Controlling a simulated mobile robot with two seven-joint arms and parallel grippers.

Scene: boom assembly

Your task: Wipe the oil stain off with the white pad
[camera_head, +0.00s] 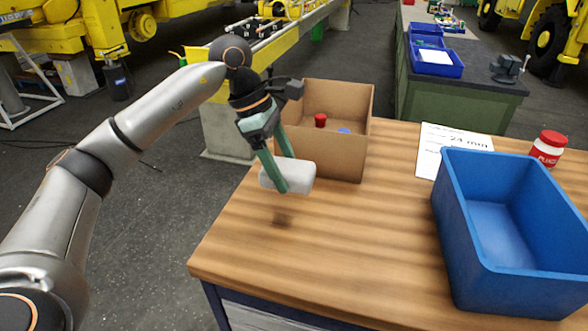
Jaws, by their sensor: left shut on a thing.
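The white pad (301,176) is held by my left gripper (286,176), which is shut on it. The pad is near the left part of the wooden table, in front of the cardboard box. I cannot tell whether it touches the table or hangs just above it. A dark oil stain (282,218) shows on the table top, a little nearer to me than the pad. The pad does not cover the visible stain. My right gripper is not in view.
The cardboard box (337,157) holds a red item (320,120) and a blue item (344,131). A blue bin (460,235) stands on the right of the table (360,240). A paper sheet (430,150) and a red-and-white jar (547,149) lie behind it. The table's front middle is clear.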

